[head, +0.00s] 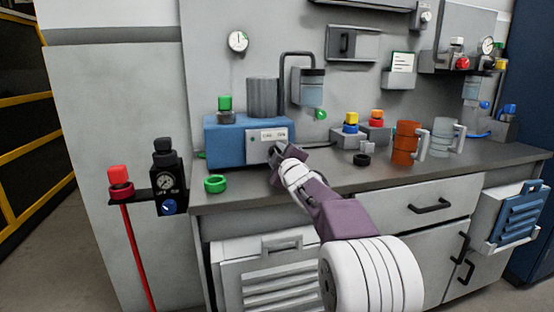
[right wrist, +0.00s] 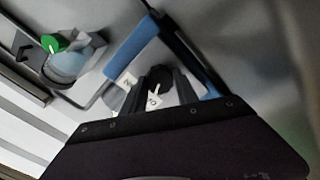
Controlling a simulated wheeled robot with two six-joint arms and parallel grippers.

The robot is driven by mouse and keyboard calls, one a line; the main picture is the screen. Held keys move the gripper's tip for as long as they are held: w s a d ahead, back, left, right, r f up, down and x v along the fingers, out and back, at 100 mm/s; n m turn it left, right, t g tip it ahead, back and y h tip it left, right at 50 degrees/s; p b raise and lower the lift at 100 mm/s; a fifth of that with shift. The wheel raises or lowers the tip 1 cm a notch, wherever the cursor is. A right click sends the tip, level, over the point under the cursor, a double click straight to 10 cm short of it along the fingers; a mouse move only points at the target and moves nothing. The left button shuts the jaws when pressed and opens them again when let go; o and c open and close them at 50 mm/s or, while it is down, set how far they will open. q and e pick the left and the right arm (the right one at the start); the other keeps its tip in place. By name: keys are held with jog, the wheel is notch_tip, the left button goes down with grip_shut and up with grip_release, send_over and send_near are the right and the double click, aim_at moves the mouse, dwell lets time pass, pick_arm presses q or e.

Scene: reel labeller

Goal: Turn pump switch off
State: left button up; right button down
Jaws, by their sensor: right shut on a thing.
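The blue pump box (head: 224,142) stands on the left part of the counter, with a grey front panel and a small display (head: 268,135). My right gripper (head: 279,151) reaches the lower right of that panel. In the right wrist view, the blue box (right wrist: 136,40) is tilted, and my right gripper (right wrist: 160,82) is shut on a dark round switch knob (right wrist: 159,77) on the panel. A small white label (right wrist: 153,99) shows beside the knob. The fingers partly cover the knob, and its setting cannot be read. My left gripper is not in view.
A green ring (head: 215,183) lies on the counter in front of the pump. A black ring (head: 362,160), an orange jug (head: 404,143) and a clear jug (head: 441,138) stand farther right. A gauge unit (head: 168,180) and red-topped post (head: 120,182) stand left of the counter.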

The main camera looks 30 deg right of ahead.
jog(key=shift+f+n+b, duration=0.1)
jog(key=shift+n+b, duration=0.6)
jog(key=shift+n, duration=1.4)
jog(key=c, duration=0.9)
grip_release()
jog(key=shift+c, duration=0.2)
jog(key=v, duration=0.9)
jog(key=shift+p, duration=0.3)
